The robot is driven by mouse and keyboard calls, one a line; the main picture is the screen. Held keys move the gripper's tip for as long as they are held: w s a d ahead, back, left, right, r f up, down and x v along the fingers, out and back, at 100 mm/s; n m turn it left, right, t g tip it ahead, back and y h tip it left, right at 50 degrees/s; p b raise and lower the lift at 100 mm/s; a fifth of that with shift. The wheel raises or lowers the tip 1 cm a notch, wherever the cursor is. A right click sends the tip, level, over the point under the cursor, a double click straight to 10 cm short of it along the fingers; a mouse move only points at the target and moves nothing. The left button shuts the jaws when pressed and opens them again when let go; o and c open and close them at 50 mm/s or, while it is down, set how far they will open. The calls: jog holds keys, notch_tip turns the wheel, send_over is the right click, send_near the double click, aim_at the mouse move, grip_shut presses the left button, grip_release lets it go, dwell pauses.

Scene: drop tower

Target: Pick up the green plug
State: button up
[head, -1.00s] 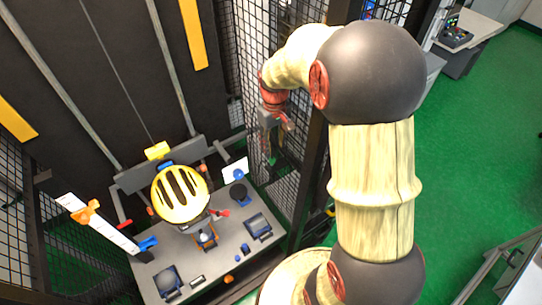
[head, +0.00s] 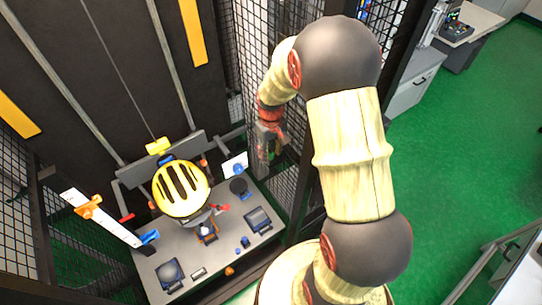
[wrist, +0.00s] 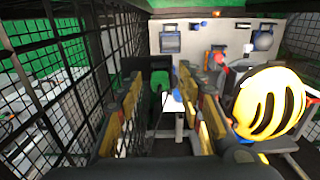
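I cannot make out a green plug for certain in either view. In the wrist view a green patch shows between my fingers, and I cannot tell it from the green floor behind. My gripper (wrist: 162,88) is open there, its two fingers well apart with nothing seen held between them. In the head view my gripper (head: 267,150) hangs beside the mesh wall, right of the grey base table (head: 225,255), with its fingertips hard to see.
A yellow slotted helmet (head: 181,190) stands over the table, and shows at right in the wrist view (wrist: 268,103). Black mesh fencing (wrist: 85,60) is close on my gripper's left side. A white and orange post (head: 100,218) stands at the table's left. Small blue parts lie on the table.

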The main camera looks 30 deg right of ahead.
jog(key=shift+c, duration=0.9)
jog(key=c, duration=0.7)
jog(key=shift+c, duration=0.3)
jog(key=shift+w+r, duration=0.1)
jog(key=shift+r, duration=0.05)
